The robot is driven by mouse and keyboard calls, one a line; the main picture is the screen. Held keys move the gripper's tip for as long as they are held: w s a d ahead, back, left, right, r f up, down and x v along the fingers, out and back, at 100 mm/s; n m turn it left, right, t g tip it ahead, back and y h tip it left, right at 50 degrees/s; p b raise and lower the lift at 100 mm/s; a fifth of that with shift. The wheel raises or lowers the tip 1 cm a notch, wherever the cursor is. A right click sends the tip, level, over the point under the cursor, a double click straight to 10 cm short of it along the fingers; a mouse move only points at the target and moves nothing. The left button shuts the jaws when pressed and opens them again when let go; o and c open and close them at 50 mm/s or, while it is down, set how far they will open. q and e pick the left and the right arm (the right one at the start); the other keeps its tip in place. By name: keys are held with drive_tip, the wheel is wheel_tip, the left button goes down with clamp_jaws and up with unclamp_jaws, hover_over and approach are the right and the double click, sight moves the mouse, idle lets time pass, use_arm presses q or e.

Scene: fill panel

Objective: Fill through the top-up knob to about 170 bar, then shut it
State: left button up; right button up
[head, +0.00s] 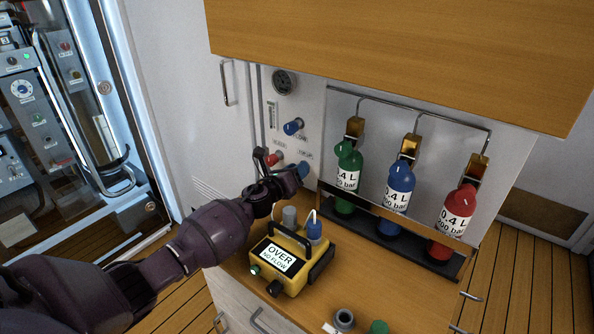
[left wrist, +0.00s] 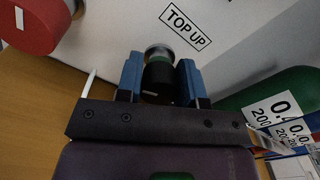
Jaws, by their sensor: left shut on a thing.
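The top-up knob (left wrist: 158,82), dark with a green band and a white mark, sits on the white panel below the TOP UP label (left wrist: 186,26) in the left wrist view. My left gripper (head: 299,172) is shut on it, with one blue finger on each side. In the head view the gripper hides the knob. A dark round dial (head: 285,82) is at the panel's top; its reading is too small to tell. A yellow meter (head: 291,283) on the bench shows OVER, NO FLOW. My right gripper is not in view.
A red knob (head: 275,159) and a blue knob (head: 293,127) are close to my left gripper. Green (head: 348,163), blue (head: 399,188) and red (head: 459,210) cylinders stand in a rack at right. A wooden cabinet (head: 420,45) overhangs the panel.

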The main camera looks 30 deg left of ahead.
use_arm(q)
drive_tip(key=o, duration=0.9)
drive_tip(key=s, duration=0.3)
drive_tip(key=s+a+p, duration=0.1)
drive_tip(key=s, duration=0.6)
drive_tip(key=shift+s+a, duration=0.25)
drive_tip(key=shift+s, duration=0.1)
